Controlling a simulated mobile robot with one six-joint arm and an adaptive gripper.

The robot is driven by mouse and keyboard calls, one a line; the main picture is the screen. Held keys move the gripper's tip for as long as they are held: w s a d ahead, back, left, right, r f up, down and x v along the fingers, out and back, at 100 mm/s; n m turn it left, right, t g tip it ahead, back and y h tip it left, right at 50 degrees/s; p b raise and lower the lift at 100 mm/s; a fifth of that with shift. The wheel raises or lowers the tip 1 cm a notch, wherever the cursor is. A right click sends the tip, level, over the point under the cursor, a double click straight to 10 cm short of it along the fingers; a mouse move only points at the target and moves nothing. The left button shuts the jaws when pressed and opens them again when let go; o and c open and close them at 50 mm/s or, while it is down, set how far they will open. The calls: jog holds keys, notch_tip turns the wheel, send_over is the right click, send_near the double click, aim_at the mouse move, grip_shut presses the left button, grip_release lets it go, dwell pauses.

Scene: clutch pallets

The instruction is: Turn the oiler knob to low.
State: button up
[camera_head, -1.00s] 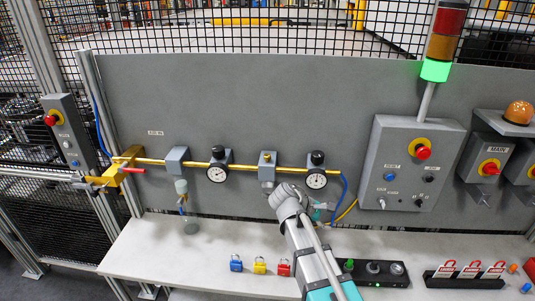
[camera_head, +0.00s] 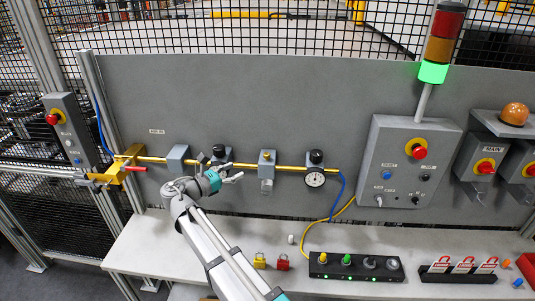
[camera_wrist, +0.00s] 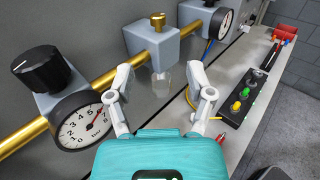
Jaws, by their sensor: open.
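The oiler (camera_head: 267,169) is a grey block on the brass pipe with a small brass knob (camera_head: 266,154) on top and a clear bowl below. In the wrist view the brass knob (camera_wrist: 158,21) is at the top, beyond the fingers, and the clear bowl (camera_wrist: 167,76) shows between them. I cannot read the knob's setting. My gripper (camera_head: 237,172) is left of the oiler, pointing right toward it. In the wrist view my gripper (camera_wrist: 159,82) is open and empty, its fingers apart from the knob.
A regulator with a black knob (camera_wrist: 41,68) and gauge (camera_wrist: 82,122) is close on the left of the wrist view. Another gauge (camera_head: 315,179) hangs right of the oiler. The bench (camera_head: 140,245) holds padlocks and a black button strip (camera_head: 355,266).

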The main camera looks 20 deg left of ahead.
aim_at(267, 153)
jog(key=shift+s+a+r, duration=0.1)
jog(key=shift+a+r, duration=0.05)
jog(key=shift+a, duration=0.05)
dwell(0.3)
jog(key=x, duration=1.3)
jog(key=shift+w+d, duration=0.2)
jog(key=shift+w, duration=0.2)
